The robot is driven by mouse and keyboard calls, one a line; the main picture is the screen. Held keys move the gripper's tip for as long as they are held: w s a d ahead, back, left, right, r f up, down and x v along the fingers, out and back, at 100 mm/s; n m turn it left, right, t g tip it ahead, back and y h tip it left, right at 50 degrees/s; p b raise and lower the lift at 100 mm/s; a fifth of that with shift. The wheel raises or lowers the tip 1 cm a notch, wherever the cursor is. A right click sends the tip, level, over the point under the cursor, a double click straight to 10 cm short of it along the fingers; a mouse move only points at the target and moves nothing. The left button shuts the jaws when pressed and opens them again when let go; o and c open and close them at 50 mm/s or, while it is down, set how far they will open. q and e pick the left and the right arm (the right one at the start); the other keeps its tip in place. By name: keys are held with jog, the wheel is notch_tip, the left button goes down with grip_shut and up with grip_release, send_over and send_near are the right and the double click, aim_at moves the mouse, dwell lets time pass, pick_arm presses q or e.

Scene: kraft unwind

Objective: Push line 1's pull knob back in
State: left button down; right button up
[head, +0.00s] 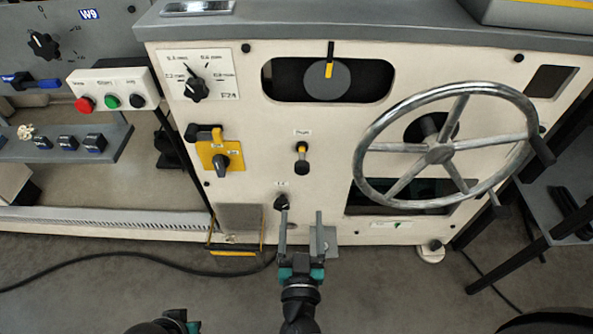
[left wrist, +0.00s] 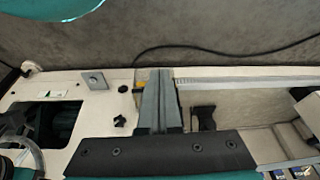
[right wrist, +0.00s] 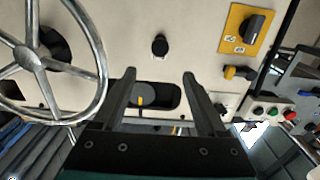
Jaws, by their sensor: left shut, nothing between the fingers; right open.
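A small pull knob (head: 302,167) stands out from the cream panel below the oval window, under a small label. A yellow band shows between its black end and black base. The right wrist view shows a black knob (right wrist: 160,45) just beyond the fingertips, seen nearly end-on. My right gripper (head: 301,213) is open and empty, below the knob in the head view and apart from it. My left gripper (left wrist: 160,72) is shut and empty in its wrist view. In the head view only part of my left arm shows at the bottom edge.
A metal handwheel (head: 439,153) juts out right of the knob. A yellow-plated switch (head: 221,161) is on the left, and a black knob (head: 281,202) sits below, near my right fingers. A selector dial (head: 195,89) is upper left. A cable (head: 130,254) lies on the floor.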

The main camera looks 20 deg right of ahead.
pick_arm(q)
notch_tip(320, 180, up, 6)
jog(key=r+t+b, duration=0.1)
jog(key=b, duration=0.2)
pick_arm(e)
send_near(302, 170)
jog(key=x, duration=0.5)
jog(key=shift+w+f, duration=0.1)
jog(key=shift+w, duration=0.05)
jog(key=b+x, duration=0.1)
jog(key=x, duration=0.2)
jog(key=shift+w+d+b, duration=0.15)
jog(key=shift+w+b, duration=0.1)
jog(key=shift+b, duration=0.1)
pick_arm(q)
jog(key=w+d+t+h, duration=0.2)
jog(key=w+d+t, duration=0.1)
jog(key=w+d, duration=0.1)
jog(key=shift+w+d+f+m+t+b, duration=0.2)
jog(key=shift+m+t+b, duration=0.1)
jog(key=shift+t+b, duration=0.1)
pick_arm(e)
jog(key=shift+x, duration=1)
grip_shut()
